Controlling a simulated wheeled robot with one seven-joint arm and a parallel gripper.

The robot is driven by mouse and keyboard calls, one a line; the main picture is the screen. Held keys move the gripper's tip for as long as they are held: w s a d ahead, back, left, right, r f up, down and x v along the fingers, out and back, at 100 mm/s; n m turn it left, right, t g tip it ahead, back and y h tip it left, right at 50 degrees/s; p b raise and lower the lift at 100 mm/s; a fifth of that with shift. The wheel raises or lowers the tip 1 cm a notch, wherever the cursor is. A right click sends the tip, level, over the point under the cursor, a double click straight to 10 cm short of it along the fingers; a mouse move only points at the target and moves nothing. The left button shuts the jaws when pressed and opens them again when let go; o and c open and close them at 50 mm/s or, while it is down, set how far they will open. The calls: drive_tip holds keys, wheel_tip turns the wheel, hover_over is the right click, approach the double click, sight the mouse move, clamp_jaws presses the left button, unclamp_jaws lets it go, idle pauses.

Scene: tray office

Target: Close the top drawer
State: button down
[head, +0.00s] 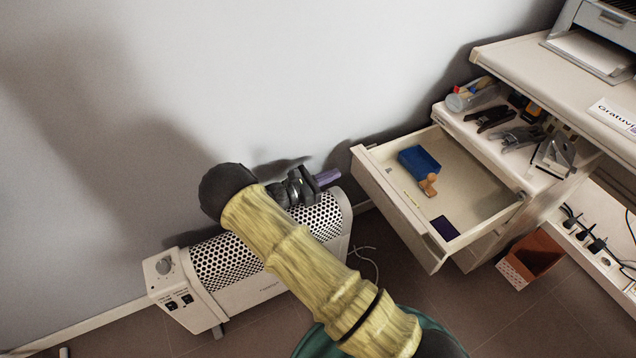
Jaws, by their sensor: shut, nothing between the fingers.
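The top drawer (408,222) of the white cabinet is pulled well out, toward the wall and heater side. Inside it lie a blue box (418,160), a small wooden stamp-like piece (429,185), a dark blue flat item (445,228) and a thin yellowish stick. My gripper (330,177), with purple fingers, is shut and empty. It is left of the drawer's front panel, apart from it, above the right end of the heater. My arm hides part of the heater and floor.
A white perforated heater (222,262) stands against the grey wall. The cabinet top holds a stapler (490,118), a clear cup (470,98) and other office items. A desk (510,62) with a printer (590,45) overhangs it. A reddish-brown bin (530,260) stands near a power strip (590,240).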

sight(362, 163)
drive_tip(key=b+x, duration=0.2)
drive_tip(key=x, duration=0.4)
drive_tip(key=shift+f, duration=0.15)
drive_tip(key=shift+w+d+b, duration=0.25)
drive_tip(key=shift+d+b, duration=0.05)
drive_tip(key=shift+d, duration=0.3)
